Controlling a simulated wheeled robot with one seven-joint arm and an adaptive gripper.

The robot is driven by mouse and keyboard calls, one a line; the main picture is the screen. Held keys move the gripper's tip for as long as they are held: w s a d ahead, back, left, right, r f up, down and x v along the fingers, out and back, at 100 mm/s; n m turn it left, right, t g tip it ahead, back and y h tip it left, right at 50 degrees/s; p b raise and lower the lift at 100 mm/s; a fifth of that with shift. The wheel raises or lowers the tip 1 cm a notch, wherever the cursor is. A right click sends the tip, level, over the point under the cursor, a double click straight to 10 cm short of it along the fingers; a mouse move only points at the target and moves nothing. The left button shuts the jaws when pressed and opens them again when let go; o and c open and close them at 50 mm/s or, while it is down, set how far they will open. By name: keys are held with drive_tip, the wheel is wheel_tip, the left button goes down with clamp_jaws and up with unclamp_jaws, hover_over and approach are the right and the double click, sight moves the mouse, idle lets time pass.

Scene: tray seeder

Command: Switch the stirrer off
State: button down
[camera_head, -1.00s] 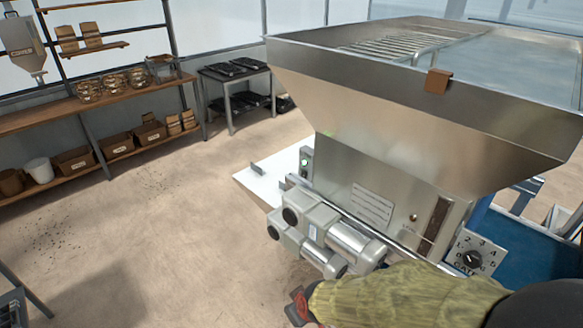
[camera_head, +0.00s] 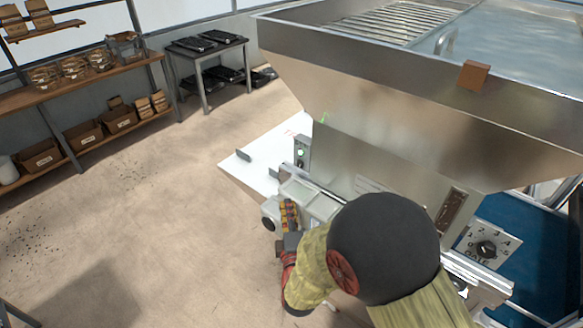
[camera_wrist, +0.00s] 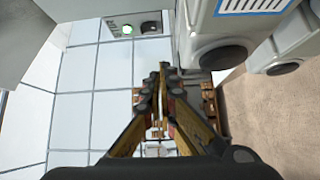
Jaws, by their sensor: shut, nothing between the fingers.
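A small grey switch box (camera_head: 301,152) with a lit green lamp is on the near left end of the steel hopper machine. In the wrist view the box (camera_wrist: 138,42) shows the green lamp on the left and a dark round knob (camera_wrist: 150,28) on the right. My gripper (camera_head: 289,203) is shut and empty, below the box in the head view and over the grey motor housings. In the wrist view my gripper (camera_wrist: 165,69) has its fingertips together, apart from the box and below it in the picture. The knob's setting is too small to read.
Grey motor housings (camera_wrist: 217,52) lie close to the right of my fingers in the wrist view. A white panel (camera_head: 262,158) lies left of the box. The hopper (camera_head: 400,90) overhangs the box. A gate dial (camera_head: 487,248) is at the right.

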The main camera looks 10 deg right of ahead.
drive_tip(key=shift+s+d+r+n+t, duration=0.1)
drive_tip(key=shift+r+n+t, duration=0.3)
drive_tip(key=shift+r+n, duration=0.4)
drive_tip(key=shift+r, duration=0.1)
drive_tip(key=b, duration=0.1)
approach(300, 164)
drive_tip(key=w+a, duration=0.2)
drive_tip(key=a, duration=0.1)
drive_tip(key=w+a, duration=0.1)
drive_tip(key=shift+w+a+r, duration=0.3)
drive_tip(key=shift+w+r, duration=0.05)
drive_tip(key=shift+r, duration=0.05)
drive_tip(key=shift+w+d+r, duration=0.1)
drive_tip(key=shift+w+d, duration=0.5)
drive_tip(key=shift+w+d+r, duration=0.15)
drive_tip(key=shift+w+d, duration=0.45)
drive_tip(key=shift+d, duration=0.05)
drive_tip(key=shift+w+d+r+b, duration=0.1)
drive_tip(key=shift+w+d+b, duration=0.2)
drive_tip(key=shift+w+d, duration=0.1)
